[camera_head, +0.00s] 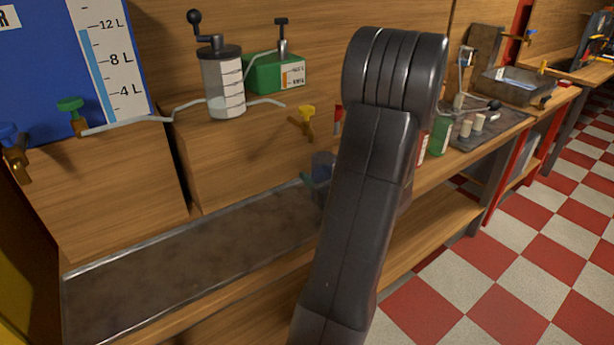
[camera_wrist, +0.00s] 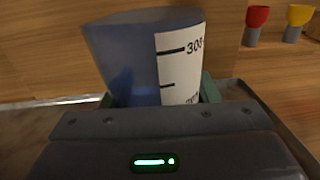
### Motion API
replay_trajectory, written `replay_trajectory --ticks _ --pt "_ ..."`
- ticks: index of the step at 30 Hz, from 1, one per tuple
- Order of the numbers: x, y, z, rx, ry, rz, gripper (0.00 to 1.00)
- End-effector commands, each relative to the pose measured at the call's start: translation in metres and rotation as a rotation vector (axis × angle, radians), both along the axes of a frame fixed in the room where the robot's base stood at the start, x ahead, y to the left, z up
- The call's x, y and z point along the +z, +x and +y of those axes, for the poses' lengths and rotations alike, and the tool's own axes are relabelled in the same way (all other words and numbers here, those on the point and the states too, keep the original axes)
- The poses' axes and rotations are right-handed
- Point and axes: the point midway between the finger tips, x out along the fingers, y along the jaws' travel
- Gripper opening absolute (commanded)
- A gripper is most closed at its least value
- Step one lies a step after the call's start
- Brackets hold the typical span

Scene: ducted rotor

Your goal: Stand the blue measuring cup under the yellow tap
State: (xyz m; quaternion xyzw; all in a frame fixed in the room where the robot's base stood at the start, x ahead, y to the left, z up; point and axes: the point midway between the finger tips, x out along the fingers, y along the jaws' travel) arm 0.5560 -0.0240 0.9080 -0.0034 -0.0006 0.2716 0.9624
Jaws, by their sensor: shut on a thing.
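The blue measuring cup (camera_wrist: 130,58), see-through with a white scale strip, stands about upright between the green fingers of my gripper (camera_wrist: 160,94). My gripper is shut on it. In the head view the cup (camera_head: 322,165) shows just left of my arm, partly hidden by it. The yellow tap (camera_head: 307,117) sticks out from the wooden block, above and slightly left of the cup in that picture. I cannot tell whether the cup touches the tray or hangs above it, or how its mouth lines up with the tap.
A long metal tray (camera_head: 190,260) runs along the bench front. A green tap (camera_head: 72,112) and a blue tap (camera_head: 14,150) are at left. A pump cylinder (camera_head: 223,85) and green box (camera_head: 275,73) stand on the block. A green bottle (camera_head: 440,135) is right of my arm.

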Motion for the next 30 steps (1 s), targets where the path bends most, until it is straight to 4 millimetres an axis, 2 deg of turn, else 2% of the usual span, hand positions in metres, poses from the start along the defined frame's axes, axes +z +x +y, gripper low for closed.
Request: replay_trajectory --ticks 3,6,14,18,21,30 --pt "0.000 0.023 0.015 0.004 0.001 -0.001 0.28" --pt "0.000 0.035 0.021 0.002 0.000 -0.001 0.28" --pt "0.000 0.051 0.032 0.002 0.000 0.000 0.28" --pt "-0.024 0.049 0.029 -0.001 0.003 0.004 0.28" --pt "-0.034 0.049 0.029 -0.001 0.001 0.002 0.28" --pt "-0.036 0.048 0.029 0.000 0.001 -0.001 0.28"
